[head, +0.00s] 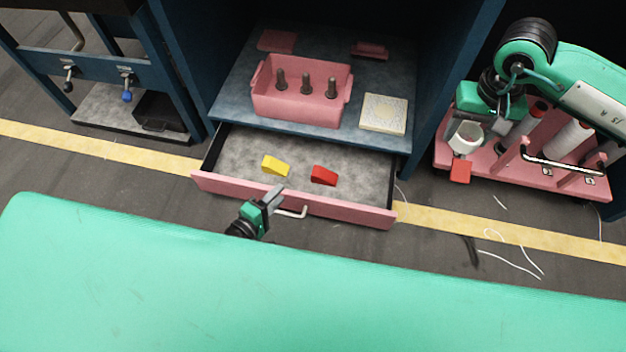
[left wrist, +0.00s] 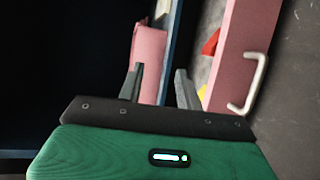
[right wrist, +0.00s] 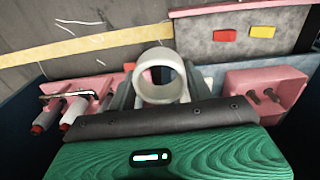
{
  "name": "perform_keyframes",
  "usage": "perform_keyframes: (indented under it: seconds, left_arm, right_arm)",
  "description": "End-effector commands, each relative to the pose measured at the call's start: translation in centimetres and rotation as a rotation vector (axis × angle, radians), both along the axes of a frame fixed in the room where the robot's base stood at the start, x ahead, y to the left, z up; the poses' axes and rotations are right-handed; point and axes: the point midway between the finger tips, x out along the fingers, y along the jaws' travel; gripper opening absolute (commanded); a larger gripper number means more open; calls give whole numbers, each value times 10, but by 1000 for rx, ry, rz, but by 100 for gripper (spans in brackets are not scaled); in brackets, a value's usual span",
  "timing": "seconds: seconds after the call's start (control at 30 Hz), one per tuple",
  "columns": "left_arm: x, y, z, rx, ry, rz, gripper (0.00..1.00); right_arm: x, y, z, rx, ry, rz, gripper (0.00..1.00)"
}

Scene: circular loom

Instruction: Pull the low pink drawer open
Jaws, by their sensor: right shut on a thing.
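The low pink drawer (head: 300,204) stands pulled out below the blue shelf, with a grey interior and a white bar handle (head: 292,212) on its front. In the left wrist view the drawer front (left wrist: 236,60) and handle (left wrist: 262,84) are right of the fingers. My left gripper (head: 274,194) is open and empty above the drawer front, beside the handle; its fingers (left wrist: 160,84) are apart and not around the handle. My right gripper (head: 474,133) is shut on a white ring-shaped, cup-like thing (right wrist: 160,72) over the pink rack. Whether it has a bottom is unclear.
A yellow block (head: 276,166) and a red block (head: 323,175) lie in the drawer. A pink bin with pegs (head: 302,115) and a cream square (head: 384,113) stand on the shelf above. A pink rack with spools (head: 490,178) is at right. Floor right of the drawer is mostly clear.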

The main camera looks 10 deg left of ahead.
Motion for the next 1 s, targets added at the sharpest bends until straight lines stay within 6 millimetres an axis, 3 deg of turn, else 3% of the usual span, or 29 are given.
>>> perform_keyframes:
  seconds: [0.1,0.43,0.5,0.63,0.77,1.0]
  left_arm:
    - [-2,-1,8,-3,4,0,36]
    - [-2,-1,7,-4,8,-1,36]
    - [-2,-1,7,-3,8,-1,24]
    - [-3,-1,3,38,-10,-10,23]
    - [-4,0,-8,164,-67,-34,23]
    - [-6,3,-33,537,-235,-108,23]
  right_arm:
    - [0,0,5,0,0,0,24]
    - [0,0,4,0,0,0,24]
    - [0,0,4,0,0,0,24]
    - [0,0,1,0,0,0,24]
    - [0,0,-4,0,0,0,24]
    - [0,0,-18,0,0,0,24]
